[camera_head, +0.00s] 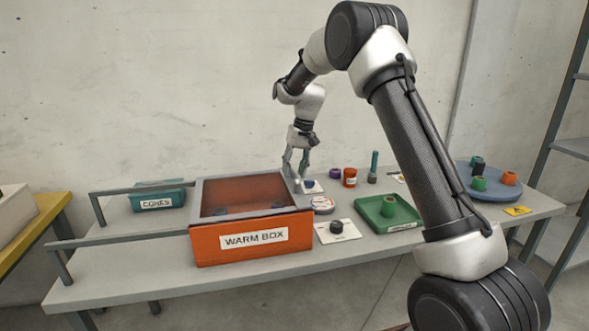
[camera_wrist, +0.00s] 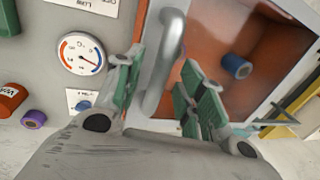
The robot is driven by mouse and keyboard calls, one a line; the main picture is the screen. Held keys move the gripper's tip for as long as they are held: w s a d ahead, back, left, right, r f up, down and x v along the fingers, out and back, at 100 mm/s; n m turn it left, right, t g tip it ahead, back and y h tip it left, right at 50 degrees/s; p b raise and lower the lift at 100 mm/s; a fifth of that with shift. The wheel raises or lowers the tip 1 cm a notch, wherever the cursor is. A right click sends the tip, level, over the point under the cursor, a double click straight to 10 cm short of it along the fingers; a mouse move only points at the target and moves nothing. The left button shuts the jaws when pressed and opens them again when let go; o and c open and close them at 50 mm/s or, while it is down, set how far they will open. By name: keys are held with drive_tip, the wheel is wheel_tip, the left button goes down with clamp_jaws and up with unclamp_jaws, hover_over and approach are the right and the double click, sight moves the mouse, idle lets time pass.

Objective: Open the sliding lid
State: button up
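The warm box (camera_head: 254,245) stands on the bench, orange in front. Its sliding lid (camera_head: 243,193) is a reddish see-through panel in a grey frame, and it covers the top. Dark round things show dimly through it. In the wrist view, the lid (camera_wrist: 210,40) carries a thick grey bar handle (camera_wrist: 165,50) along one edge. My gripper (camera_head: 297,160) points down at the box's back right corner. In the wrist view, my gripper (camera_wrist: 162,62) is open, with one green-padded finger on each side of the handle. Contact with the handle is not clear.
A round dial (camera_wrist: 80,54) sits close beside the handle. Grey rails (camera_head: 130,236) run left from the box, past a teal cones bin (camera_head: 158,197). A green tray (camera_head: 388,213), small spools and a blue round plate (camera_head: 487,185) lie to the right.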

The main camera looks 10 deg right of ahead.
drive_tip(key=shift+c, duration=0.5)
clamp_jaws()
drive_tip(key=a, duration=3.1)
drive_tip(key=shift+a, duration=0.2)
drive_tip(key=shift+o, duration=0.5)
unclamp_jaws()
wheel_tip(320, 180, up, 12)
drive_tip(key=d, duration=0.2)
drive_tip(key=shift+d, duration=0.2)
drive_tip(key=shift+f, duration=0.15)
